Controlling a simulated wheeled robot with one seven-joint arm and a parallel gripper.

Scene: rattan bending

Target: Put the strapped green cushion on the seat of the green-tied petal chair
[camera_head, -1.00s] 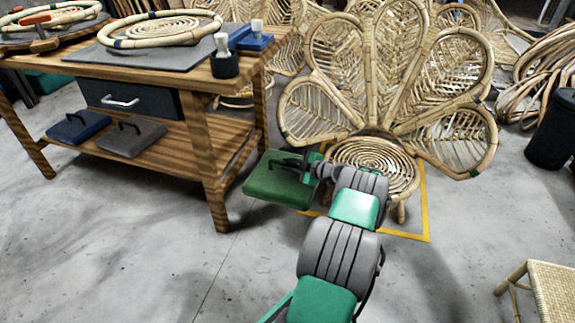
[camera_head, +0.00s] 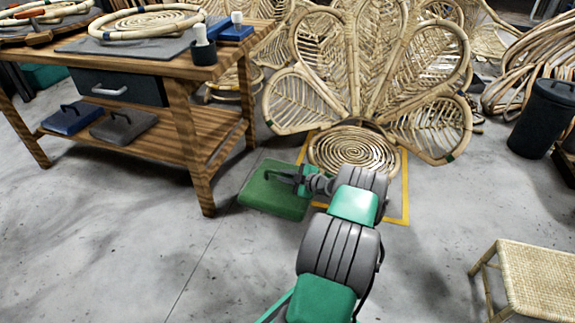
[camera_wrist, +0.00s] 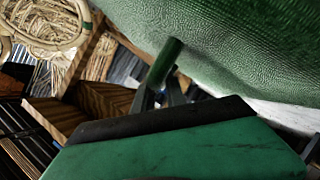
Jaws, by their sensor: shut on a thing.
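The green cushion (camera_head: 272,192) hangs in my gripper (camera_head: 297,179), left of the chair and in front of the workbench. My gripper is shut on the cushion's strap. The strap (camera_wrist: 164,62) shows between the fingers in the wrist view, with the cushion's green textured face (camera_wrist: 235,45) above it. The petal chair (camera_head: 362,80) stands beyond, with a round coiled seat (camera_head: 352,150) that looks bare. A green tie (camera_head: 448,157) shows at its lower right petal. My arm hides part of the floor in front of the chair.
The wooden workbench (camera_head: 185,75) stands at left, with a blue cushion (camera_head: 70,119) and a grey cushion (camera_head: 123,126) on its lower shelf. A yellow floor outline (camera_head: 404,190) surrounds the chair. A woven stool (camera_head: 530,275) is at lower right, a dark bin (camera_head: 545,120) at right.

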